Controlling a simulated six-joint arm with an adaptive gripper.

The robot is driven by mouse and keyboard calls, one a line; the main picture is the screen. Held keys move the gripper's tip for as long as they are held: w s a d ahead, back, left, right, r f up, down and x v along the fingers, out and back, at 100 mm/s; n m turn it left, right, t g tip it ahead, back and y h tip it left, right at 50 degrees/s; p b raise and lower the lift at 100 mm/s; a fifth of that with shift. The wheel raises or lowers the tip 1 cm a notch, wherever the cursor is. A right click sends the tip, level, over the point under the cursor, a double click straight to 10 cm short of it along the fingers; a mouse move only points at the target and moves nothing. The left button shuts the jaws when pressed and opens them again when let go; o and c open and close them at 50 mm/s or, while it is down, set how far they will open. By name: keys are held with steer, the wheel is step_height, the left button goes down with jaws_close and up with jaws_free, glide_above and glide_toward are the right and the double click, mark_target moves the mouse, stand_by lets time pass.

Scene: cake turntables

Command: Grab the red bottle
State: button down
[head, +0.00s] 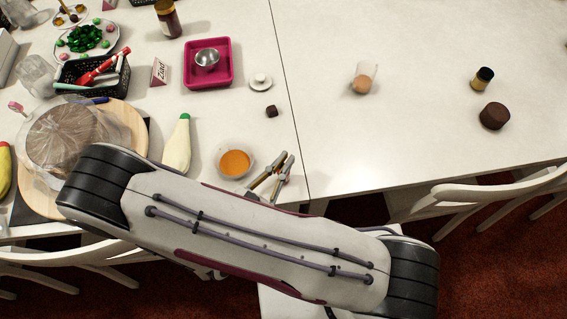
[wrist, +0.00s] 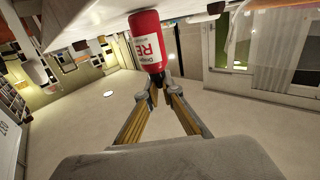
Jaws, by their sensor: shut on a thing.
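The red bottle (wrist: 148,41) shows at the top of the wrist view, with a white and red label reading "RE". My gripper (wrist: 158,88) has its two fingers drawn together at the end of the bottle, shut on it. The fingertips partly hide that end of the bottle. I cannot make out this bottle in the head view, where my arm covers the front of the table.
In the head view, a black basket (head: 62,73) of tubes, a pink tray (head: 187,81), a white piping bag (head: 177,150) and an orange-filled bowl (head: 216,163) crowd the left table. The right table (head: 420,125) is mostly clear, with a dark round item (head: 494,116).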

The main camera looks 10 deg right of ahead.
steer(key=shift+r, duration=4.8)
